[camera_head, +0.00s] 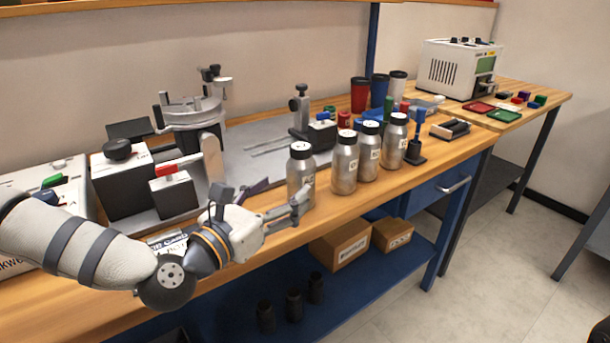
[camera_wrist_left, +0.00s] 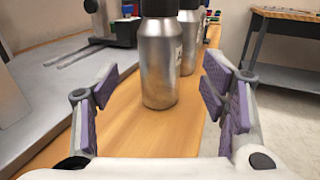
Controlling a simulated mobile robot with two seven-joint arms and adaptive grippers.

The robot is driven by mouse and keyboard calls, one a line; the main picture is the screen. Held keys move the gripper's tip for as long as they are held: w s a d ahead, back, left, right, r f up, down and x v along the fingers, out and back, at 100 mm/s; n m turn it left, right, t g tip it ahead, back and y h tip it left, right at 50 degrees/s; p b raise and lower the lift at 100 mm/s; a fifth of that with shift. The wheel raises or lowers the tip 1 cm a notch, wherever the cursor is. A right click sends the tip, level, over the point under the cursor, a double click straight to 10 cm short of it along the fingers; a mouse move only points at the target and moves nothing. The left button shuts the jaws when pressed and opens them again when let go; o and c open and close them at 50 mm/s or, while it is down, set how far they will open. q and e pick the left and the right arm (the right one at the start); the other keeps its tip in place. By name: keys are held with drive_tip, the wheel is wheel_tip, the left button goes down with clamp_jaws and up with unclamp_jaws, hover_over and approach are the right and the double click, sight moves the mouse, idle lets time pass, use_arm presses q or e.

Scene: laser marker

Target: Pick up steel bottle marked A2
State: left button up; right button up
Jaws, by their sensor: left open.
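Several steel bottles with black caps and white labels stand upright in a row on the wooden bench. The nearest steel bottle (camera_head: 300,176) is at the left of the row, and it shows large in the left wrist view (camera_wrist_left: 160,62). A second bottle (camera_head: 344,165) stands behind it, then a third (camera_head: 367,155) and a farther one (camera_head: 393,143). The labels are too small to read surely, so I cannot tell which is A2. My left gripper (camera_head: 281,196) is open and empty, its fingers (camera_wrist_left: 160,88) pointing at the nearest bottle, which stands centred just ahead. My right gripper is not in view.
A grey metal plate with a clamp fixture (camera_head: 302,110) lies behind the bottles. A black box with a red-topped block (camera_head: 174,192) stands left. A blue-handled stamp (camera_head: 416,140) stands right of the row. The bench's front edge runs close beside the bottles.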

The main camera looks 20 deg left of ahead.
sight(292, 182)
use_arm(q)
drive_tip(key=x, duration=0.7)
drive_tip(key=c, duration=1.3)
